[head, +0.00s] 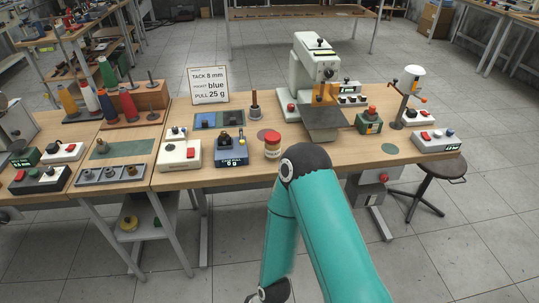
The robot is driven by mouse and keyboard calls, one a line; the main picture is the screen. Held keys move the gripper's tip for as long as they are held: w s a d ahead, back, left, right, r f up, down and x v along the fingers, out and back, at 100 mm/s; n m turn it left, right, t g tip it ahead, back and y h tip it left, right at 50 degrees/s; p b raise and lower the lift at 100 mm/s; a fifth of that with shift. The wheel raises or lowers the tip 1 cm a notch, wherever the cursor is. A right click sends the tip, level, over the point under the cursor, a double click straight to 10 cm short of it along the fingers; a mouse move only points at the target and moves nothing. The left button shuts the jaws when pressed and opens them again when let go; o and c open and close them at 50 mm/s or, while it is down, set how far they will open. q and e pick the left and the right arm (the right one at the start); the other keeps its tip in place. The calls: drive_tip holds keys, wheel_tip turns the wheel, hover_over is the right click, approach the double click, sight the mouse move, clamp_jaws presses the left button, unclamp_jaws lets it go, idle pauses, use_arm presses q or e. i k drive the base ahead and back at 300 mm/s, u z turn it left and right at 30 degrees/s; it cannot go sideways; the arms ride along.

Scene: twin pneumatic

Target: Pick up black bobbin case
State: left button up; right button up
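I cannot pick out a black bobbin case for certain at this size. Small dark pieces stand on top of the blue-grey gauge (230,153), whose display seems to read 0 g. A grey compartment tray (110,176) at the left holds a few small round pieces, one of them brownish (131,171). One teal arm of mine, likely the right, rises from the bottom, bends at a dark elbow before the table edge and runs back down. Its dark lower joint is cut by the bottom edge, and no gripper fingers show. My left gripper is out of view.
A sign (208,85) reads tack 8 mm, blue, 25 g. A white sewing machine (307,72) stands behind my elbow. Thread cones stand at the left, a stool (442,168) at the right.

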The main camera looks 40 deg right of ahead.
sight(222, 141)
drive_tip(key=z, duration=0.9)
drive_tip(key=i, duration=0.8)
drive_tip(key=u, duration=0.2)
